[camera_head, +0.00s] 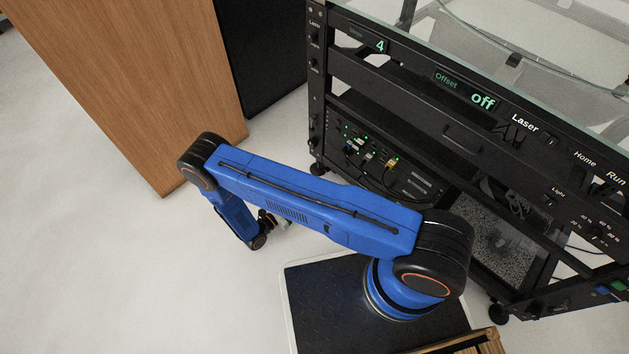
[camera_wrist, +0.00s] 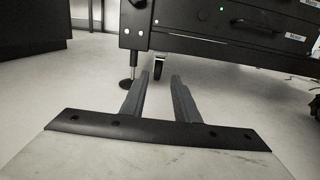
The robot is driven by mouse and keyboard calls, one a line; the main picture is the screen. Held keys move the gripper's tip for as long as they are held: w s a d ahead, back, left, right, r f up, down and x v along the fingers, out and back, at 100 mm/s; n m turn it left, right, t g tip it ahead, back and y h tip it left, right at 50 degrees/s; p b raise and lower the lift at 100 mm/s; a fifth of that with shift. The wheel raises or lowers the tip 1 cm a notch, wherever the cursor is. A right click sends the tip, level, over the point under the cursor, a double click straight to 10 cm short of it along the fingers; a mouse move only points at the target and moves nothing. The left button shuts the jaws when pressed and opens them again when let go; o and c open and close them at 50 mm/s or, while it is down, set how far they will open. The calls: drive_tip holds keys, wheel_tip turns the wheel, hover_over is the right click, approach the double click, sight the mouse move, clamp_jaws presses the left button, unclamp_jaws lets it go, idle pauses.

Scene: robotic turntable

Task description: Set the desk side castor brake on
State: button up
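In the wrist view a dark castor (camera_wrist: 161,71) stands on the floor under the black rack, beyond my fingertips and between them in the picture. Its brake lever is too small to make out. My gripper (camera_wrist: 160,79) is open, with two grey fingers apart and nothing between them. In the head view a castor (camera_head: 318,168) shows at the rack's corner nearest the wooden furniture. My gripper there is low over the floor and largely hidden by my blue arm. I cannot tell whether the brake is on or off.
The black rack (camera_head: 460,135) with panels and a glass top fills the right. A levelling foot (camera_wrist: 128,72) stands left of the castor. Another castor (camera_head: 497,313) is at the near corner. Wooden furniture (camera_head: 130,75) stands left. The pale floor (camera_head: 90,240) is clear.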

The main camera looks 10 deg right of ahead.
sight(327, 169)
drive_tip(key=x, duration=1.8)
drive_tip(key=shift+s+r, duration=0.1)
drive_tip(key=shift+r, duration=0.1)
clamp_jaws()
